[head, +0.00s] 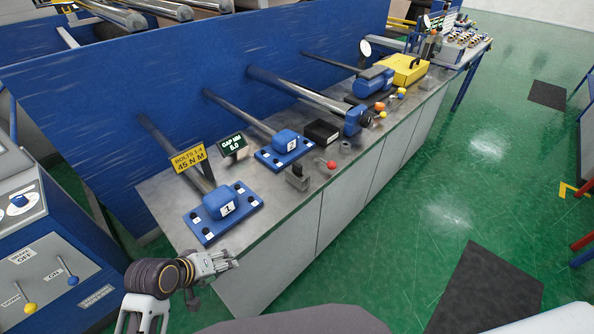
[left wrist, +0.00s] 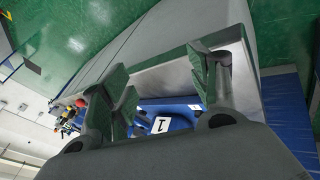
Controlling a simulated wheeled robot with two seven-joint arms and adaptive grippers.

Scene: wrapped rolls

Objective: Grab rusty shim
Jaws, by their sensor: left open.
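I cannot pick out a rusty shim with certainty in either view. A small dark grey holder (head: 297,177) stands on the grey bench (head: 270,215) between the two nearest blue blocks, and what it holds is too small to tell. My left gripper (head: 232,263) is beside the bench's near end, in front of blue block 1 (head: 219,203), and touches nothing that I can see. In the left wrist view, its two fingers (left wrist: 162,80) are apart with nothing between them, and block 1 (left wrist: 163,125) shows beyond them. My right gripper is not in view.
Blue block 2 (head: 285,143), a black box (head: 321,132), a red ball-topped piece (head: 331,165) and a yellow case (head: 404,69) stand along the bench. Signs and slanting rods rise at the back. A blue control console (head: 60,245) stands left.

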